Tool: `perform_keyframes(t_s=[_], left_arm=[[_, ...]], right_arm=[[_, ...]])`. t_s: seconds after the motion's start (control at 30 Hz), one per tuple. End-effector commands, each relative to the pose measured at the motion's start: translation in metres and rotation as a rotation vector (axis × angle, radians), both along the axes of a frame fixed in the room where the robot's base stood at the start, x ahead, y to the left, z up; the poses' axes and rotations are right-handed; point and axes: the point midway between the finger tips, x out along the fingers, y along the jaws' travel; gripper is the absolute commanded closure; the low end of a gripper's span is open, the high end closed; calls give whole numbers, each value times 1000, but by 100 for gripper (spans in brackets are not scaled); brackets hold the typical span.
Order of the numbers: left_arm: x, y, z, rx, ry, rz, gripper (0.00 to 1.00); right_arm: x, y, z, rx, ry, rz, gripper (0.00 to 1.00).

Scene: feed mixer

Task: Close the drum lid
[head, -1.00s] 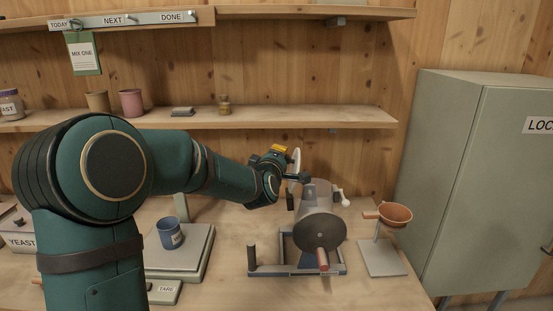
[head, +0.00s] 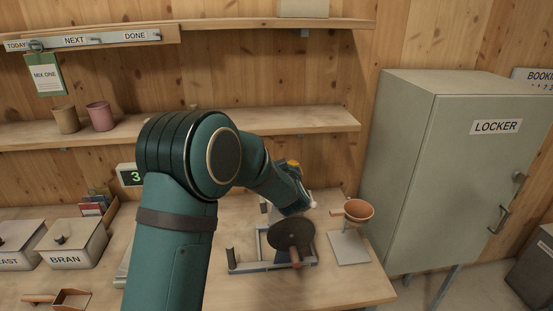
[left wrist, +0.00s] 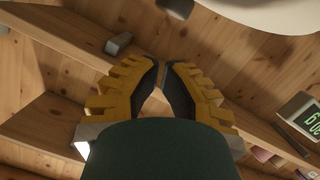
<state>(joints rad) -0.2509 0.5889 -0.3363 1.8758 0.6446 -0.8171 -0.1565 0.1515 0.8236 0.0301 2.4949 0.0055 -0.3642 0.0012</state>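The mixing drum shows in the head view by its dark round end disc (head: 292,235), on a grey frame (head: 245,268) on the bench. My left forearm and wrist hide most of the drum's body behind the disc. The lid is not clearly visible there. My right gripper is not in view.
An orange bowl (head: 358,210) on a stand is right of the drum. The grey locker (head: 425,165) stands beyond it. A shelf (head: 250,126) runs behind the drum. The bran box (head: 75,245) and a scoop (head: 68,298) are at left.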

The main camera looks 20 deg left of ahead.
Motion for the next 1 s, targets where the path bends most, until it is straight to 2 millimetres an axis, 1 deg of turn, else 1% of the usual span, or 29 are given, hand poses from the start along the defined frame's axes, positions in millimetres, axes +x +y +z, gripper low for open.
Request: perform_keyframes(t_s=[0.07, 0.2, 0.4, 1.0], left_arm=[[4, -6, -5, 48, 30, -3, 100], [7, -12, -14, 41, 26, 0, 100], [11, -18, -23, 39, 24, 0, 100], [13, -22, -27, 37, 24, -1, 100]], right_arm=[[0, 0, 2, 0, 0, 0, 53], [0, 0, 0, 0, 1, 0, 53], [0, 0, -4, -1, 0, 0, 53], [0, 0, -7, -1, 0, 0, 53]])
